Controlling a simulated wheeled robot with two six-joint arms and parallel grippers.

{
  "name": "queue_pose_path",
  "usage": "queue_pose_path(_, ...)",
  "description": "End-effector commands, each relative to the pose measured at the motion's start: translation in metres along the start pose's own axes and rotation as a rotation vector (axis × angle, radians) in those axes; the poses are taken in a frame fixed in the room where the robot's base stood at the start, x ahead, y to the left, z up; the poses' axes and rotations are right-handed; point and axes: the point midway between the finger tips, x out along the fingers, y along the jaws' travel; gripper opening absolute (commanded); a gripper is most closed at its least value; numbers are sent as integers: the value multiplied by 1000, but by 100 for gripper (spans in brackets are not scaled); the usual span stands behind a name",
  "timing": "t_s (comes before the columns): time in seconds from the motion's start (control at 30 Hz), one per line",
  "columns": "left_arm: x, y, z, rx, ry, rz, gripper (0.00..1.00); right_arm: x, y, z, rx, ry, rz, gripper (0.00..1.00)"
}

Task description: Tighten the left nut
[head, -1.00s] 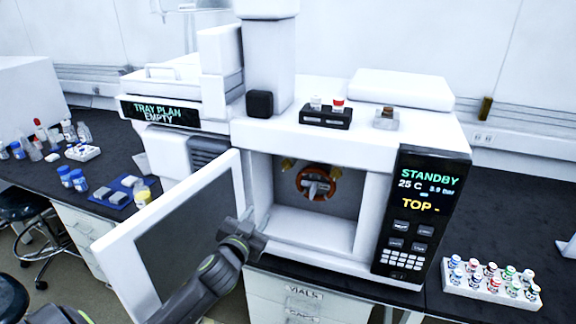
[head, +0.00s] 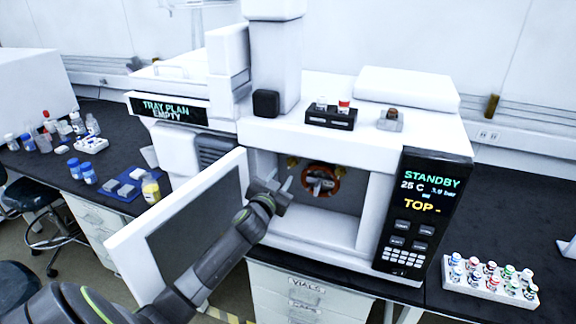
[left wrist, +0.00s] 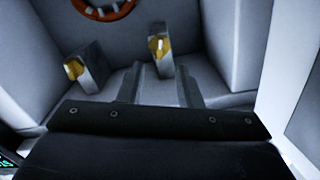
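The left nut is a small brass fitting (head: 291,162) high inside the open oven chamber, left of the orange coil (head: 335,182). The wrist picture looks turned over, so this nut (left wrist: 158,44) shows right of centre on a grey block. The other brass nut (left wrist: 74,68) is on a block to its left. My left gripper (head: 286,188) is at the chamber opening. In the left wrist view its two fingers (left wrist: 163,85) are apart with nothing between them, pointing towards the left nut without touching it. My right gripper is not in view.
The open oven door (head: 134,250) stands left of my left arm. The instrument's panel (head: 428,215) reads STANDBY, 25 C and TOP. A vial rack (head: 460,292) stands on the right bench. The chamber floor (head: 315,228) is clear.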

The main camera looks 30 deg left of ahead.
Motion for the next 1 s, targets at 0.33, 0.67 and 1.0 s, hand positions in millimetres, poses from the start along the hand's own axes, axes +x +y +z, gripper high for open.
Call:
queue_pose_path(0.33,46,0,-1,-1,0,0,32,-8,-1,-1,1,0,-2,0)
queue_pose_path(0.67,63,0,0,-1,0,1,32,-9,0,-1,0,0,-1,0)
queue_pose_path(1.0,63,0,0,-1,0,1,21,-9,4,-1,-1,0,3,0)
